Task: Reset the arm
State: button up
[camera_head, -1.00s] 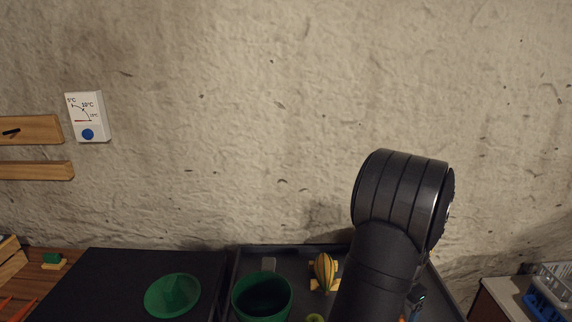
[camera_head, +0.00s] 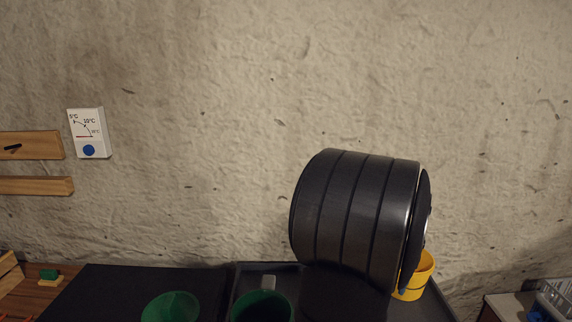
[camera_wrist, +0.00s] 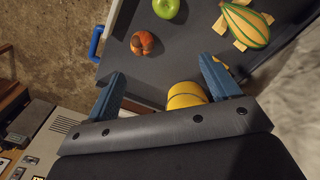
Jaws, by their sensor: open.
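My gripper (camera_wrist: 162,88) is open in the wrist view, its two blue fingers spread wide over a dark grey tray (camera_wrist: 190,50). A yellow cup (camera_wrist: 184,96) shows between the fingers, nearer the right one and partly hidden by the gripper's body. I cannot tell whether a finger touches it. In the head view a yellow cup (camera_head: 416,279) shows behind my dark arm, which hides part of it. The gripper itself is not visible in the head view.
The tray holds a green apple (camera_wrist: 166,8), a reddish-brown fruit (camera_wrist: 142,43) and a striped gourd (camera_wrist: 245,24) on wooden pieces. A green mug (camera_head: 262,307) and a green funnel (camera_head: 170,307) stand left of my arm.

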jog(key=a+r+n, duration=0.4)
jog(key=a+n, duration=0.1)
jog(key=a, duration=0.3)
jog(key=s+a+r+n, duration=0.1)
jog(key=a+r+n, duration=0.3)
jog(key=a, duration=0.4)
jog(key=shift+s+a+r+n, duration=0.2)
jog(key=shift+a+r+n, duration=0.1)
jog(key=shift+n, duration=0.6)
